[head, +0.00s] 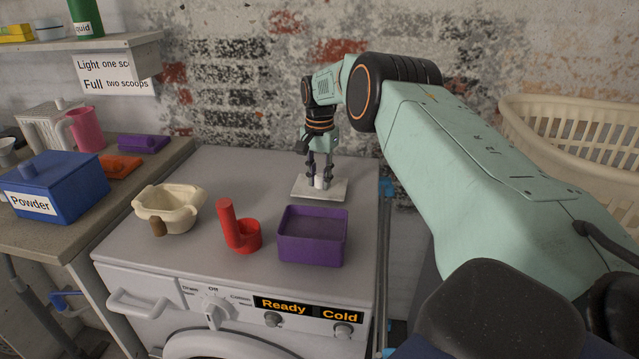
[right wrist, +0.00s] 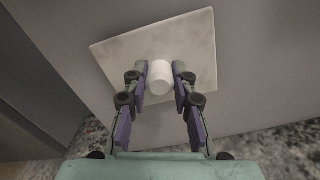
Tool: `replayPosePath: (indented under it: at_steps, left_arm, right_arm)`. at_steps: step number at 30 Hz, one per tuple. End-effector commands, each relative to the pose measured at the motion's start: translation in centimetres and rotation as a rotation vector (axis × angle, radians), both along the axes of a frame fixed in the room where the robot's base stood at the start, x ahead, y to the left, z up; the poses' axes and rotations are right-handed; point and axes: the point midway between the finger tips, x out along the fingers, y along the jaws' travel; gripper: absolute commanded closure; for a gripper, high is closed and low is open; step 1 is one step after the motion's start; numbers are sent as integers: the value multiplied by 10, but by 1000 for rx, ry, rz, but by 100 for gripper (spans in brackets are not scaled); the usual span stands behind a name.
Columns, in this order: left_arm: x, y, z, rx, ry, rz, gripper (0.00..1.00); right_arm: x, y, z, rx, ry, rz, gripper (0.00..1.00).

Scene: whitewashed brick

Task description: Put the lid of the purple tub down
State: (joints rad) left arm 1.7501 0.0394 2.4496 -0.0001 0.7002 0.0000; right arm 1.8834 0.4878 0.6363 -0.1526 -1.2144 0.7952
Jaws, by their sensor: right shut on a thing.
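The purple tub (head: 313,250) stands open on top of the washing machine, near its front edge. A flat pale lid (head: 335,190) with a white knob is behind the tub, at or just above the machine top; I cannot tell if it touches. My right gripper (head: 320,183) points down and is shut on the lid's knob. In the right wrist view the fingers (right wrist: 160,82) sit on both sides of the white knob (right wrist: 184,76), with the square lid plate (right wrist: 120,55) beyond them. My left gripper is not in view.
A red scoop (head: 243,237) and a cream bowl (head: 168,212) stand left of the tub on the washing machine (head: 200,260). A blue powder box (head: 60,185) is on the side table. A cream laundry basket (head: 575,130) is at the right. The machine top behind the scoop is clear.

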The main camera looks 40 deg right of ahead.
Motion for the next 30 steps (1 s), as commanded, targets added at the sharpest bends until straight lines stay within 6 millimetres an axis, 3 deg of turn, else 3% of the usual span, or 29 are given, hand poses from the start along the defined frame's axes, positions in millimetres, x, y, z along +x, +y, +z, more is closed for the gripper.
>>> replayPosePath:
  at_steps: [3, 11, 12, 19, 30]
  left_arm:
    - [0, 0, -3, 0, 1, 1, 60]
    - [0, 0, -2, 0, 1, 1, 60]
    - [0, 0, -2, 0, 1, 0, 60]
    - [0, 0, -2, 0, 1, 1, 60]
    - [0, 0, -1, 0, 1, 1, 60]
  right_arm:
    - [1, 0, -15, 0, 0, 0, 100]
    - [2, -2, -15, -1, 0, 1, 100]
    - [2, -2, -15, 0, 0, 1, 71]
    - [2, -1, -15, 0, 0, 1, 51]
    - [2, -1, -9, 0, -1, 0, 51]
